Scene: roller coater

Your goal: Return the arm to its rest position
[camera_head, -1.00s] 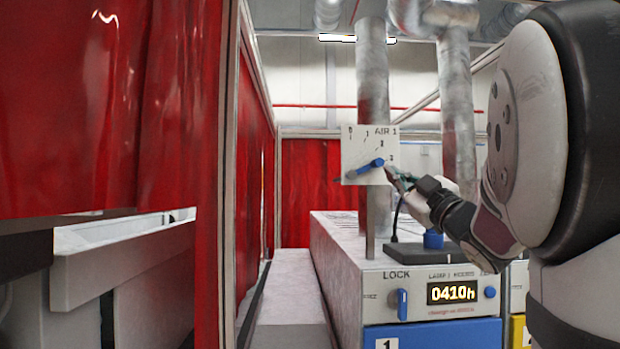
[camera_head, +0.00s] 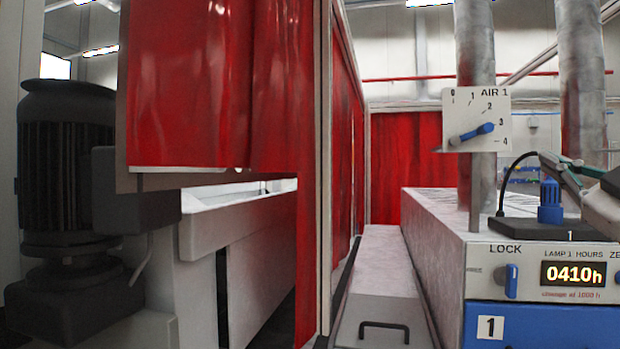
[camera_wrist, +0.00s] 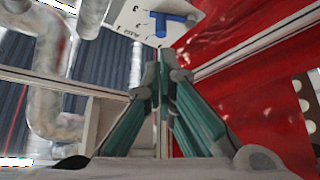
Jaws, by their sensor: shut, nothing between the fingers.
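My gripper (camera_wrist: 164,68) shows in the wrist view with its two green fingers meeting at the tips, shut and empty. In the head view only part of my gripper (camera_head: 550,164) shows at the right edge, to the right of the AIR 1 panel and apart from it. The rest of my arm is mostly outside that view. The AIR 1 panel (camera_head: 463,108) is a white plate with a dial scale. In the wrist view the blue lever (camera_wrist: 176,18) lies beyond the fingertips.
A grey cabinet (camera_head: 428,215) with a lock knob (camera_head: 511,281) and a display reading 0410h (camera_head: 573,274) stands at right. Red curtains (camera_head: 285,85) and a dark motor (camera_head: 68,170) are at left.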

